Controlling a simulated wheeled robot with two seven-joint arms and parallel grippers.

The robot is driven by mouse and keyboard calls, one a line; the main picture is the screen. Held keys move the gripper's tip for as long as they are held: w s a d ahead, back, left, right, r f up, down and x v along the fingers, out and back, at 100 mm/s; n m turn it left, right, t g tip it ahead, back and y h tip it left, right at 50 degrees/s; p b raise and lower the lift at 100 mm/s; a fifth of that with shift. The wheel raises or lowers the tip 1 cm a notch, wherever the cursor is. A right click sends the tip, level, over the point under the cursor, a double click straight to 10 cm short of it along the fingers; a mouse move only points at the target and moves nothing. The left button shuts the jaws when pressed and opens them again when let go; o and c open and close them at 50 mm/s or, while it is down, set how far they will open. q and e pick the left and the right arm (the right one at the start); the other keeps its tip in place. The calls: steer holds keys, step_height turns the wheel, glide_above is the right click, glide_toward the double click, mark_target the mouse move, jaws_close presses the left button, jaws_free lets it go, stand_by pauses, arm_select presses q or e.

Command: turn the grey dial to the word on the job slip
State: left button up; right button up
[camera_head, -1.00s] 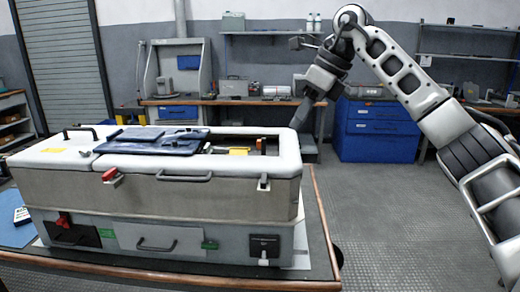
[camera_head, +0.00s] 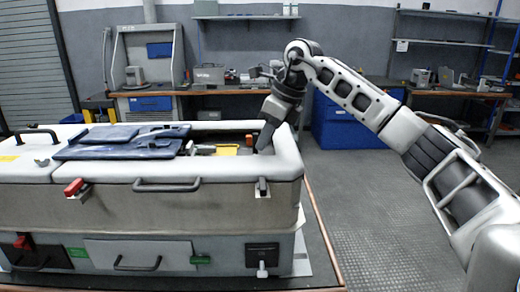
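The capacitor bank is a long grey cabinet (camera_head: 150,205) with a white top rim, standing on a dark bench. My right gripper (camera_head: 264,146) points down at the right end of the open bay in its top. Its fingers are dark and small, so I cannot tell whether they are open or shut. A black square panel (camera_head: 262,250) with a pale grey handle (camera_head: 262,269) is low on the front right. I cannot tell whether this is the grey dial. No job slip can be made out, and no wording is readable. My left gripper is out of view.
Dark blue folded covers (camera_head: 125,148) lie on the cabinet top beside the open bay, which holds a yellow part (camera_head: 228,149). A red lever (camera_head: 74,187) and black handle (camera_head: 167,187) stick out in front. Open floor (camera_head: 375,215) lies to the right.

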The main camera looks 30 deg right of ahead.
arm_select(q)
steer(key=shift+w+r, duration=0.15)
arm_select(e)
steer(key=shift+x, duration=1.85)
jaws_close()
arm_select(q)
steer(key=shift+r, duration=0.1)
arm_select(e)
steer(key=shift+m, duration=0.4)
steer(key=m+h+p, duration=0.1)
steer(key=m, duration=0.1)
steer(key=shift+m+t, duration=0.3)
steer(key=shift+m, duration=0.1)
steer(key=m+h, duration=0.1)
steer(key=m, duration=0.2)
steer(key=shift+m+h, duration=0.3)
steer(key=shift+h, duration=0.1)
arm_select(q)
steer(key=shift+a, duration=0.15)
arm_select(e)
steer(key=shift+m+h, duration=0.3)
steer(key=shift+m, duration=0.4)
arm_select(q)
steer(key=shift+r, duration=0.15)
